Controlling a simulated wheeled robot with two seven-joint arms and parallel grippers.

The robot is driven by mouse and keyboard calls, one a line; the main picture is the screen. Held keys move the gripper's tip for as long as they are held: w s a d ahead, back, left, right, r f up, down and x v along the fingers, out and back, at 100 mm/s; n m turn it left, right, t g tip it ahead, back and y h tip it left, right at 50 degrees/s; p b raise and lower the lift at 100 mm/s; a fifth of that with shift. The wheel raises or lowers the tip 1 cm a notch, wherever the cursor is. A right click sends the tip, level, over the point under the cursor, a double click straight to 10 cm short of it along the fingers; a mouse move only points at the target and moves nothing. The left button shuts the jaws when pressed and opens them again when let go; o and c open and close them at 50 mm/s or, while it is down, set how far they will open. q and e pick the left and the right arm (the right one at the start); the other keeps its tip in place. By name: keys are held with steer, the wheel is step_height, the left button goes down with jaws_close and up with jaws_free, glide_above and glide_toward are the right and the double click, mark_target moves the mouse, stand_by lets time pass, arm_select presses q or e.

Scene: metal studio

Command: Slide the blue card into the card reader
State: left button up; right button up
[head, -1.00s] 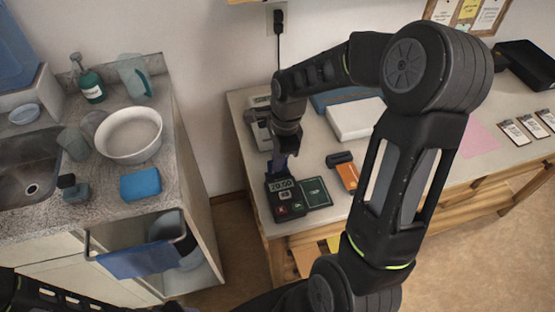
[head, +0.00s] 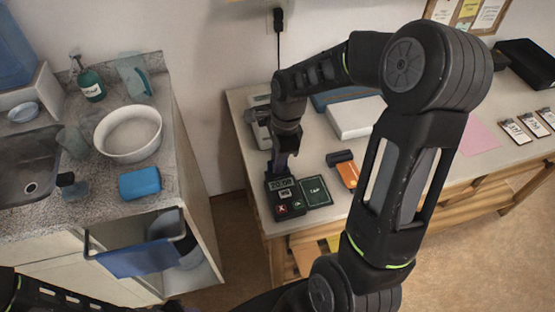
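The card reader (head: 284,209) is a small dark box with a display and red and green keys, near the left front corner of the bench. A dark green pad marked TAP (head: 315,192) adjoins its right side. My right gripper (head: 280,167) points down at the reader's back edge. It is shut on a thin bluish-purple piece, which looks like the blue card (head: 279,163), mostly hidden by the fingers. I cannot tell how deep the card sits in the reader. My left gripper is out of view; only part of that arm shows at the lower left.
An orange and black item (head: 346,171) lies right of the reader. A white box (head: 355,118), a pink sheet (head: 479,137) and several badges (head: 515,132) are farther right. A grey machine (head: 257,125) stands behind the gripper. A sink counter (head: 175,130) is at the left.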

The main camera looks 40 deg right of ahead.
steer(key=shift+o, duration=1.2)
steer(key=r, duration=0.5)
steer(key=d+r, duration=0.1)
steer(key=r, duration=0.1)
steer(key=shift+s+r, duration=0.15)
steer(key=shift+r, duration=0.25)
steer(key=shift+a+f, duration=0.1)
